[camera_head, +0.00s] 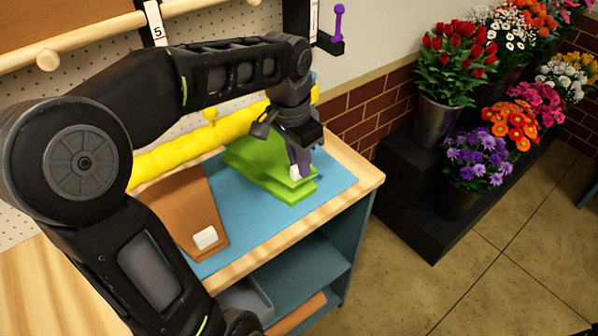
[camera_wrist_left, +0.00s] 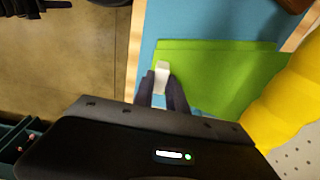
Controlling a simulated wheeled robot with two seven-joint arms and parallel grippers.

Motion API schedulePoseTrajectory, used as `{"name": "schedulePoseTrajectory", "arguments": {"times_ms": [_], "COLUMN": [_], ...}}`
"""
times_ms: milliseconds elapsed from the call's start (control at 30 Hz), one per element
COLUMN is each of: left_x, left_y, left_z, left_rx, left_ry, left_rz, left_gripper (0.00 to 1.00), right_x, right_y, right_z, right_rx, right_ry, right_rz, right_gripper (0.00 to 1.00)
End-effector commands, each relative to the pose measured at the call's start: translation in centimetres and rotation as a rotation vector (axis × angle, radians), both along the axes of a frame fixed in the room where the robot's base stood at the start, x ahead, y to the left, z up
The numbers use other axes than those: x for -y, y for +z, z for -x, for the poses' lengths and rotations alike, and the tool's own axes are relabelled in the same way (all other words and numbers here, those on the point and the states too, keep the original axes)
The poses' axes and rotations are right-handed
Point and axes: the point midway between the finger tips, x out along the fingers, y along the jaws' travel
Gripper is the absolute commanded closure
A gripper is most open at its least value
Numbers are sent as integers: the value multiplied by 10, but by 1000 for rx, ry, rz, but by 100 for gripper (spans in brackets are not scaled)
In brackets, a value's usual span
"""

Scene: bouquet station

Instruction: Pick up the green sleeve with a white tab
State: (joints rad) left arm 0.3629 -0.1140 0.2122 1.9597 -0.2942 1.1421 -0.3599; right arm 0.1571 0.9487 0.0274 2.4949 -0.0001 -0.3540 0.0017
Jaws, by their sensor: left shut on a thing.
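The green sleeve (camera_head: 250,160) lies on the blue mat (camera_head: 335,176) at the right end of the table, with another green layer under it. It also shows in the left wrist view (camera_wrist_left: 215,80). Its white tab (camera_wrist_left: 162,76) is at the sleeve's near edge. My left gripper (camera_head: 299,174) reaches down from above and is shut on the white tab, its fingers on both sides of it. The upper green layer looks slightly raised at this end. My right gripper is not in view.
A brown sleeve (camera_head: 183,205) with a white tab lies left of the green one. A yellow roll (camera_head: 190,147) runs along the back of the mat. Flower buckets (camera_head: 435,121) stand on black steps at the right. Open floor lies beyond the table's right edge.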

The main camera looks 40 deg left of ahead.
Motion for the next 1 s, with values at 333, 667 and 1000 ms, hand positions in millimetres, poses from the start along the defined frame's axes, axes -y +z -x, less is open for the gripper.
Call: {"name": "schedulePoseTrajectory", "arguments": {"times_ms": [333, 667, 1000], "left_x": [43, 137, 185], "left_y": [22, 22, 24], "left_z": [13, 42, 56], "left_rx": [1, 1, -1], "left_ry": [-7, -7, -2], "left_rz": [-1, -2, -1], "left_gripper": [100, 100, 100], "right_x": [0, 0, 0], "right_y": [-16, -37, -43], "right_z": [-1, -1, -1], "right_rx": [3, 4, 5], "right_ry": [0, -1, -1], "right_rz": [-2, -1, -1], "right_gripper": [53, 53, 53]}}
